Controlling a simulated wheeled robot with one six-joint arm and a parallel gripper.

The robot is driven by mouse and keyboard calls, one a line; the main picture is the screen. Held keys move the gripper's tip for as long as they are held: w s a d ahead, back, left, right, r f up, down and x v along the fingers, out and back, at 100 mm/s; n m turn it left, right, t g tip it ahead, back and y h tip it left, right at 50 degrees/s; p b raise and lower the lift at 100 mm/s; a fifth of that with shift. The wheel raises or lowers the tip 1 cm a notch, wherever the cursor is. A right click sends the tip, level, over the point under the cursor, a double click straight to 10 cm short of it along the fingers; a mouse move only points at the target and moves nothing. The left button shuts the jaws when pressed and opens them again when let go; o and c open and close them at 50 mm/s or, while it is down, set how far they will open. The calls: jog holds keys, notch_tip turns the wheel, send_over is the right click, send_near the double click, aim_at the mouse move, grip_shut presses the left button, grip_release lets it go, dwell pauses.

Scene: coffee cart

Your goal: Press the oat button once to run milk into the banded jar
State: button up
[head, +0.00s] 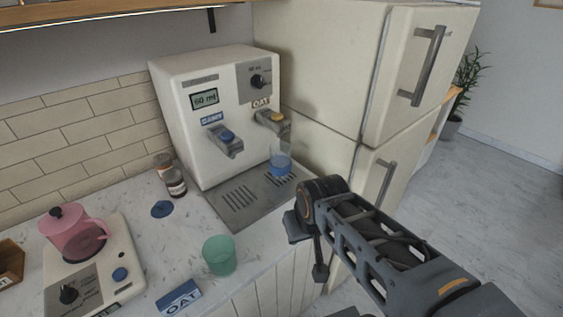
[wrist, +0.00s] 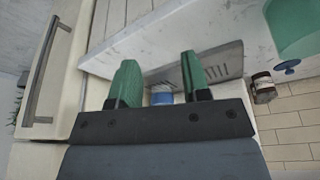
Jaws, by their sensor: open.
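The cream milk machine (head: 180,105) stands at the back of the counter, its display reading 60 ml. The oat button (head: 277,118) is the yellow-orange one on the right dispenser, beside the OAT label. A clear jar with a blue band (head: 281,161) stands upright on the drip tray (head: 225,211) below that dispenser; the band also shows in the wrist view (wrist: 161,98). My gripper (wrist: 161,72) is open and empty, its green fingers apart. In the head view my arm is in front of the machine at lower right, away from the button; the fingertips are not clear there.
A blue button (head: 227,135) is on the left dispenser. A green cup (head: 219,256) and a blue OAT block (head: 178,297) are near the counter's front edge. A pink jug (head: 72,236) is at left, small jars (head: 175,184) beside the machine. The fridge (head: 330,70) stands close at right.

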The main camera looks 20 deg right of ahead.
grip_shut()
dwell(1.3)
